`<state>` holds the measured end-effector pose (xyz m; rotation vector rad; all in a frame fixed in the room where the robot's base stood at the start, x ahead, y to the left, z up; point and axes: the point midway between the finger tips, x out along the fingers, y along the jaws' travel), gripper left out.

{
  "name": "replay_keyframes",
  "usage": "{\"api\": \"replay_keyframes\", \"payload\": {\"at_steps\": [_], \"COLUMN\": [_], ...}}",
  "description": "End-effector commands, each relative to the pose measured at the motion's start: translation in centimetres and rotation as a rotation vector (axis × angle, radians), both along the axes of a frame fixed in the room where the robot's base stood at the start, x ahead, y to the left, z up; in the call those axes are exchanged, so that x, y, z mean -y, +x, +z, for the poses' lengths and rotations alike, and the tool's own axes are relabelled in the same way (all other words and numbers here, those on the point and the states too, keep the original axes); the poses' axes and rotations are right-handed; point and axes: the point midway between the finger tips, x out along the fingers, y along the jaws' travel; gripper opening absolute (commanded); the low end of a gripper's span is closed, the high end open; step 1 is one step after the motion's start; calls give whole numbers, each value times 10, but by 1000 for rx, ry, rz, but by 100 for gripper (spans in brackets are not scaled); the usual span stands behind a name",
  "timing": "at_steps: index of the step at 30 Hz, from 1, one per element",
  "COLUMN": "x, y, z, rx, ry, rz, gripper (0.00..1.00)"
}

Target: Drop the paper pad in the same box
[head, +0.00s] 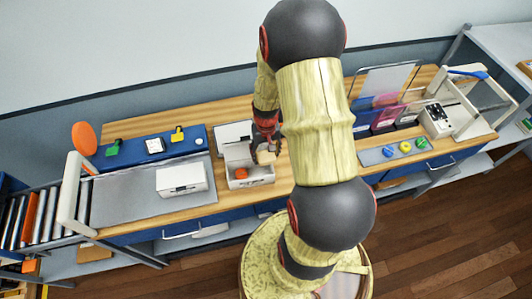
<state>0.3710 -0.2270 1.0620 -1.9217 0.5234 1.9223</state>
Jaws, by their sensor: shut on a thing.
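My gripper (267,147) is shut on a small tan block-like thing, which looks like the paper pad (266,157). It holds the pad over the right part of an open white box (250,184) in the middle of the bench. The box's lid stands raised at the back. An orange-red round thing (241,173) lies inside the left part of the box. My arm hides the area right of the box. I cannot tell whether the pad touches the box.
A closed white box (181,180) stands on the grey mat (118,198) to the left. Behind it is a blue panel (131,152) with colored fixtures. At the right are upright clear and colored panels, a white device (436,119) and a grey tray with several colored knobs.

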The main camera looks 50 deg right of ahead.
Motion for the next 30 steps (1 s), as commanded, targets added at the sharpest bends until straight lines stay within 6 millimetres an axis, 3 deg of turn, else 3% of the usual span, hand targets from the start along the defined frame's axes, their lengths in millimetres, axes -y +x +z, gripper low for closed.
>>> {"api": "replay_keyframes", "payload": {"at_steps": [1,2,12,23,30], "x": [0,0,0,0,1], "y": [0,0,0,0,1], "z": [0,0,0,3,37], "rx": [0,0,0,1,5], "ry": [0,0,0,-1,-3], "rz": [0,0,0,0,0], "gripper": [47,58,78,78,78]}}
